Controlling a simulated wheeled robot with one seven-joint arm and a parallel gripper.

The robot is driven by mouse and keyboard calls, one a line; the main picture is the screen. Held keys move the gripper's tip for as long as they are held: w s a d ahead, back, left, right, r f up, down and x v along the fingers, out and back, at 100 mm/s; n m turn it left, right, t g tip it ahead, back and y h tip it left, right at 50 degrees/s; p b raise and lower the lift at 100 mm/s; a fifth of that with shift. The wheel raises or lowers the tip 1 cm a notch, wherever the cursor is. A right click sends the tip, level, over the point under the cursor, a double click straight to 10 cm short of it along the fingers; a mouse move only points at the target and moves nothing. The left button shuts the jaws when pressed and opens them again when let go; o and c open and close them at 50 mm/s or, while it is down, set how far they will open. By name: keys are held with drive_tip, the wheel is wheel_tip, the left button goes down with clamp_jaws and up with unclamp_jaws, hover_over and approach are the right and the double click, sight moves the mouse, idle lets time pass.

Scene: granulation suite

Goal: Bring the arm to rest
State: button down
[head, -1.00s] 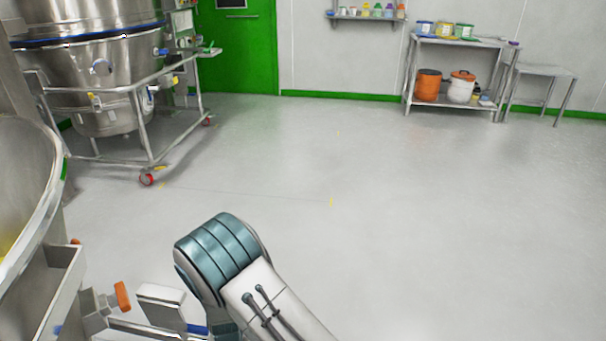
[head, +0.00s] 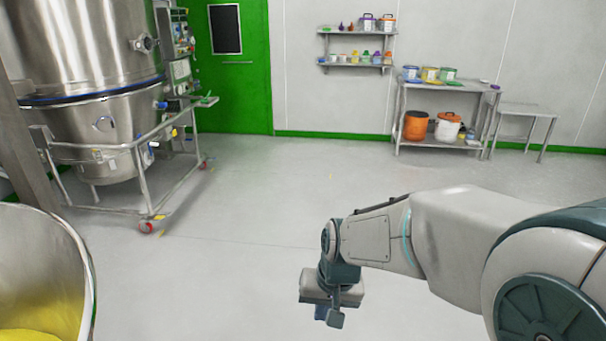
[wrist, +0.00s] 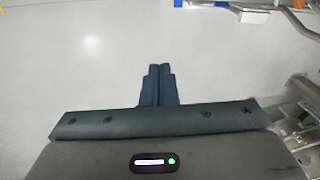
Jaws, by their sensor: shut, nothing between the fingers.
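My arm reaches in from the right side of the head view, with its forearm roughly level and its wrist bent down. My gripper (head: 333,312) hangs at the end, over open floor and apart from everything around it. In the wrist view my gripper (wrist: 158,72) shows its two dark fingers side by side and closed together. Nothing is between them, and only pale floor (wrist: 90,60) lies beyond.
A steel bowl (head: 82,270) with yellow material stands at the lower left. A large steel vessel on a wheeled frame (head: 143,190) stands behind it. A shelved bench (head: 400,110) and small table (head: 535,108) stand at the back right. The middle floor is clear.

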drive_tip(key=s+d+r+h+p, duration=0.1)
drive_tip(key=s+d+r+p, duration=0.2)
drive_tip(key=r, duration=0.4)
drive_tip(key=s+d+r+t+h+p, duration=0.1)
drive_tip(key=s+d+r+p, duration=0.3)
drive_tip(key=s+d+r, duration=0.2)
drive_tip(key=shift+s+d+r, duration=0.25)
drive_tip(key=shift+d+r, duration=0.65)
drive_tip(key=shift+d, duration=0.2)
drive_tip(key=shift+a, duration=0.1)
